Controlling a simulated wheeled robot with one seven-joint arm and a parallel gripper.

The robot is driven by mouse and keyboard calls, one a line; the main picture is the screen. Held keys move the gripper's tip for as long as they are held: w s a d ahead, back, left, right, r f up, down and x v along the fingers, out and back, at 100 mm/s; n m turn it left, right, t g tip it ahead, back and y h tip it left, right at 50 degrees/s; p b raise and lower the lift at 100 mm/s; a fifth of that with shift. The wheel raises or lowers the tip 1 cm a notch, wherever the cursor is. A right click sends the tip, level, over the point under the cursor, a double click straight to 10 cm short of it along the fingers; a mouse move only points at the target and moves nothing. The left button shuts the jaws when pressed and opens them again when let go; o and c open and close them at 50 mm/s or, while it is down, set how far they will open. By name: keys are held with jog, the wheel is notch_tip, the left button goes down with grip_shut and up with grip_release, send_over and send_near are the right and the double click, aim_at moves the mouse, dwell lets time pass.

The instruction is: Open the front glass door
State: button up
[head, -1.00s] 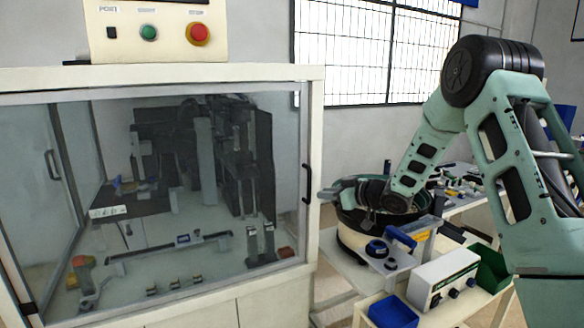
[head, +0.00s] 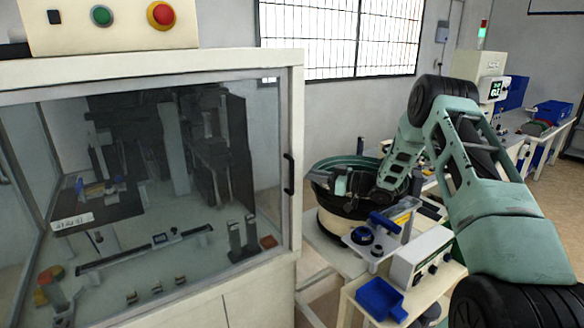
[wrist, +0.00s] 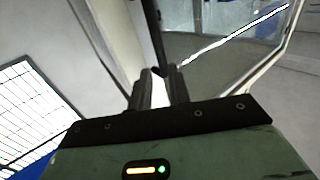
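The front glass door (head: 150,160) is the large framed pane of the cream cabinet in the head view, and it looks closed. Its dark upright handle (head: 289,174) is on the right edge of the frame. My gripper (head: 340,182) is to the right of the handle, in front of the bowl feeder in the picture, with a visible gap between them. In the wrist view my gripper (wrist: 160,85) has its two dark fingers apart. A dark bar (wrist: 155,30) runs up beyond the gap between them; I cannot tell whether it is the handle.
A bowl feeder (head: 325,205) stands right of the cabinet. A button panel (head: 110,22) with green and red buttons tops the cabinet. A bench (head: 545,135) stands at the far right.

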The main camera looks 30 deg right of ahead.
jog(key=p, duration=0.2)
send_over(292, 191)
jog(key=shift+w+d, duration=0.25)
jog(key=shift+w, duration=0.1)
grip_shut()
